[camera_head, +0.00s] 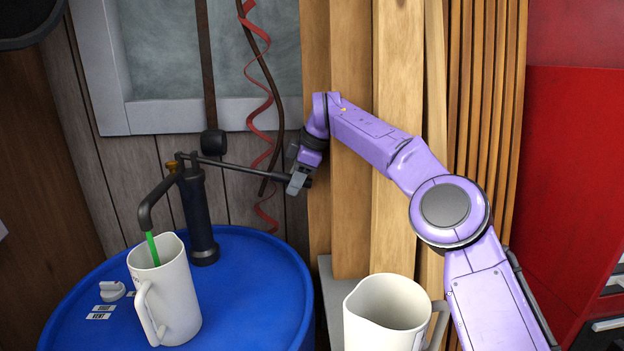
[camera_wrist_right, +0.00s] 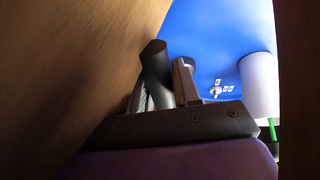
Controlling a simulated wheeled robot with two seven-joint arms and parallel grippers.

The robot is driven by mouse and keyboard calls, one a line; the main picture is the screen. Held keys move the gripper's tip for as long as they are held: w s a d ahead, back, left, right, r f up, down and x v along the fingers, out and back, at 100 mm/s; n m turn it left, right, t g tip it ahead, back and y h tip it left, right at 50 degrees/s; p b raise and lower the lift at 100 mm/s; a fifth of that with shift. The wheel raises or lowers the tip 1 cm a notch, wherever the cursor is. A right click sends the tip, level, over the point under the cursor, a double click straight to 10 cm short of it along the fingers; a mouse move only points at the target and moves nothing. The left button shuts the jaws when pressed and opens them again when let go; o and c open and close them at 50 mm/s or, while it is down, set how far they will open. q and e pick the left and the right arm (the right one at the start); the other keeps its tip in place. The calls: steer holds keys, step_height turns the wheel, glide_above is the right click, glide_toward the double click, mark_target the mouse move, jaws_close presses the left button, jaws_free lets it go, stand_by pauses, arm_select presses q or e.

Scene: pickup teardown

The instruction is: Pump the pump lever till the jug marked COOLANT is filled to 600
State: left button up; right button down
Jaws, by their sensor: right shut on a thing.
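The hand pump (camera_head: 200,220) stands on a blue drum (camera_head: 262,270), which also shows in the wrist view (camera_wrist_right: 205,30). Its pump lever (camera_head: 245,170) runs right from the pump head, sloping slightly down. My right gripper (camera_head: 298,180) is shut on the lever's outer end; the dark lever grip (camera_wrist_right: 154,62) shows between the fingers in the wrist view. A white jug (camera_head: 172,300) stands upright on the drum under the spout (camera_head: 152,205). Green liquid (camera_head: 153,248) comes from the spout into its mouth. Its level and scale are hidden, and I cannot read its marking. My left gripper is out of view.
A second white jug (camera_head: 385,315) stands at lower right on a grey surface, near my right arm. Wooden planks (camera_head: 350,220) stand upright behind the arm, close to the gripper. A red ribbon (camera_head: 262,110) hangs behind the lever.

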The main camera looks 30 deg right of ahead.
steer(key=shift+f, duration=0.1)
steer(key=c, duration=0.9)
jaws_free()
steer(key=shift+a, duration=0.15)
steer(key=shift+w, duration=0.1)
steer(key=p+v, duration=0.2)
steer(key=v, duration=0.8)
steer(key=shift+r, duration=0.25)
